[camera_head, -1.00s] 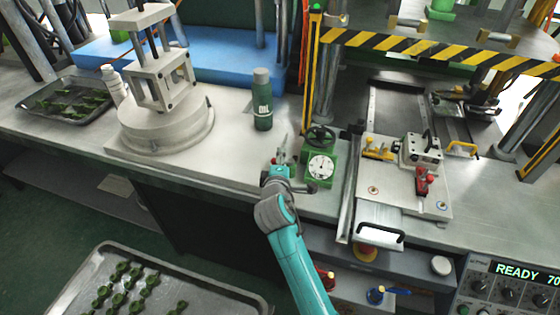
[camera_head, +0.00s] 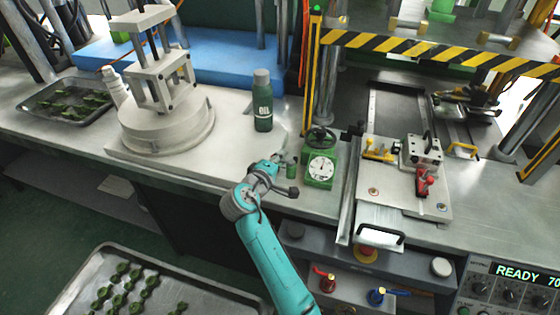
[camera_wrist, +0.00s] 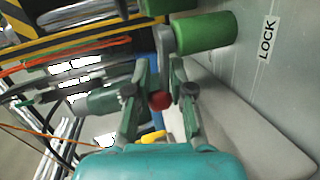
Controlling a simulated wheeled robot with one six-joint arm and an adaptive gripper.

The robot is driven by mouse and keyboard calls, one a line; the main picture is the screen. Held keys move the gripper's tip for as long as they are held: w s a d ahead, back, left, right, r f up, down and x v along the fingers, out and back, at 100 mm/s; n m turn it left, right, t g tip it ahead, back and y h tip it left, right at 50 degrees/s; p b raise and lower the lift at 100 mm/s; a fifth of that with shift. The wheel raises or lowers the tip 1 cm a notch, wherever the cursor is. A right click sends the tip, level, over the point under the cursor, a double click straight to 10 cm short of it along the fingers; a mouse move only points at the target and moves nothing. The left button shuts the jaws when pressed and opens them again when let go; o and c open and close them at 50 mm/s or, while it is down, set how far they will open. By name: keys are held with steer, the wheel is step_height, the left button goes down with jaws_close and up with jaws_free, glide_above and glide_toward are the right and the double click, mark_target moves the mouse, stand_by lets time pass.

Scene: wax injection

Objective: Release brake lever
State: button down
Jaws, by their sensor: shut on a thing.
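My gripper (camera_head: 277,163) is at the bench's front edge, left of the green dial gauge. In the wrist view its two fingers (camera_wrist: 160,84) are close together around a small red knob (camera_wrist: 160,101), which I take as the brake lever's end. The fingers hide most of what joins the knob. A green cylinder (camera_wrist: 207,32) on a grey hub lies just beyond the fingertips, beside a LOCK label (camera_wrist: 267,38) on a grey panel. A small green cylinder (camera_head: 292,170) also shows beside my gripper in the head view.
The green dial gauge (camera_head: 320,170) stands close on the right. A green oil bottle (camera_head: 262,100) stands behind my gripper. A metal fixture plate (camera_head: 400,205) lies further right. A tray of green parts (camera_head: 180,270) is at the lower left.

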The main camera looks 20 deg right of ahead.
steer(key=shift+w+m+g+h, duration=0.1)
steer(key=shift+m+g+h, duration=0.2)
steer(key=shift+m+g, duration=0.1)
steer(key=c, duration=1)
jaws_free()
steer(key=v, duration=1.2)
